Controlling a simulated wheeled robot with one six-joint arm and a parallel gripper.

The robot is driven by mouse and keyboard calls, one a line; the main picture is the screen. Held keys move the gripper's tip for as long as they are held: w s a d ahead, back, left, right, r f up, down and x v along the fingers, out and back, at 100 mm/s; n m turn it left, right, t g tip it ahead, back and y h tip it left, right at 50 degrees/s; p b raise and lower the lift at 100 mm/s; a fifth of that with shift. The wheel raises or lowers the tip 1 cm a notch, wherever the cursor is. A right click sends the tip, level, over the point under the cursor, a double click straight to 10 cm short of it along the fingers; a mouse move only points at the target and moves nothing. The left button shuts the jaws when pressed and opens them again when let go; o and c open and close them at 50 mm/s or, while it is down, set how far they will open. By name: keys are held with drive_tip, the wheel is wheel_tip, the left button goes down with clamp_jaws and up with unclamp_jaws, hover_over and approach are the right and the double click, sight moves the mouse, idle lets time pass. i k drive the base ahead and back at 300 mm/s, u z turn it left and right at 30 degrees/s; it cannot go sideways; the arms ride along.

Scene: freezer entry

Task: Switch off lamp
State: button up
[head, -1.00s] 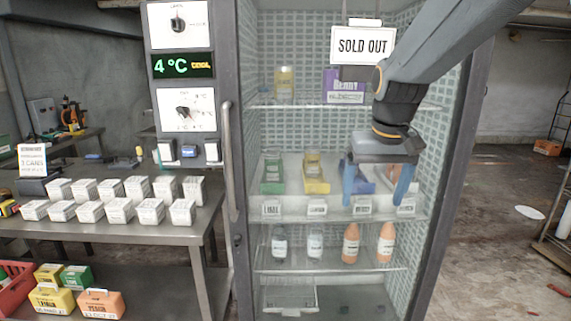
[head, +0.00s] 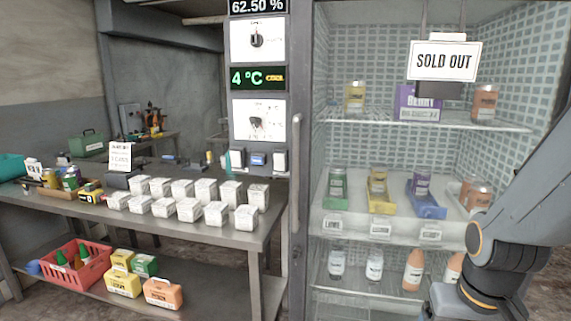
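The control panel on the left post of the glass-fronted freezer has an upper white plate with a dark rotary knob (head: 257,40); its small label is hard to read. A second knob (head: 256,122) sits on a lower white plate, under a green display reading 4 °C. Several small rocker-like switches (head: 258,159) are in a row below that. My gripper (head: 452,302) is at the bottom right, in front of the freezer's lower shelves and well away from the panel. Only its base shows; its fingers are cut off by the lower edge.
The freezer (head: 420,125) holds cans, trays and bottles, with a SOLD OUT sign (head: 444,61) hanging at its upper front. A vertical door handle (head: 296,170) stands beside the panel. At left, a metal table (head: 245,236) carries white boxes, with a red basket (head: 75,268) below.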

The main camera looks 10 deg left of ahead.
sight(280, 159)
drive_tip(key=z, duration=1.8)
drive_tip(key=k, duration=0.9)
drive_tip(key=u, duration=1.9)
drive_tip(key=i, duration=0.7)
drive_tip(key=z, duration=0.05)
